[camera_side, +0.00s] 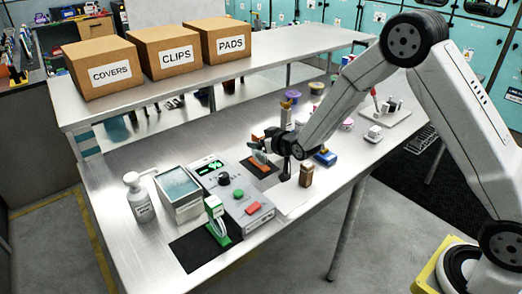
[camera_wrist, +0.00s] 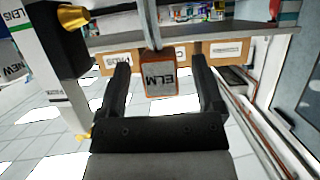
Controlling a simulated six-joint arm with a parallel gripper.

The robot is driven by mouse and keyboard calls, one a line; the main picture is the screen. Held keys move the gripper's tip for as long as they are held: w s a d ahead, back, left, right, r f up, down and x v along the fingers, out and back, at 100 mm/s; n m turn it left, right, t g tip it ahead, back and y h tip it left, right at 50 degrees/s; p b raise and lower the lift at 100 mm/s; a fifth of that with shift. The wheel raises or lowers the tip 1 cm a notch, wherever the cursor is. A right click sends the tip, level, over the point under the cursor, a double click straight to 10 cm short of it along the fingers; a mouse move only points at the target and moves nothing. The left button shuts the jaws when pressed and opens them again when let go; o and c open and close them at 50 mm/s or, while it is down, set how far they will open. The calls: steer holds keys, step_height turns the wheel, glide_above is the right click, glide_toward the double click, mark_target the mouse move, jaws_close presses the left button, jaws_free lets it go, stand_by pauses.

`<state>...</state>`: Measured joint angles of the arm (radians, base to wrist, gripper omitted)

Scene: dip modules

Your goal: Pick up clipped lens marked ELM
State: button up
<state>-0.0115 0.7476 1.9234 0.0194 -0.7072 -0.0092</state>
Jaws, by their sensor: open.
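The lens marked ELM (camera_wrist: 160,78) shows in the wrist view as a grey pane in an orange-brown frame. It stands between the two fingers of my gripper (camera_wrist: 163,88), with a gap on each side. My gripper is open and empty. In the side view my gripper (camera_side: 262,146) is low over the bench, at an orange piece (camera_side: 259,158) on a dark mat. The fingers partly cover this piece, and its marking is too small to read there.
A grey device (camera_side: 236,198) with green and red buttons is close by, left of my gripper. A brown block (camera_side: 306,175) stands to the right. A green stand (camera_side: 218,222), a glass-topped tray (camera_side: 180,193) and a bottle (camera_side: 140,198) are at the front left. Labelled boxes (camera_side: 160,53) fill the shelf.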

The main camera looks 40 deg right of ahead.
steer(key=shift+w+f, duration=0.3)
steer(key=shift+w, duration=0.35)
jaws_close()
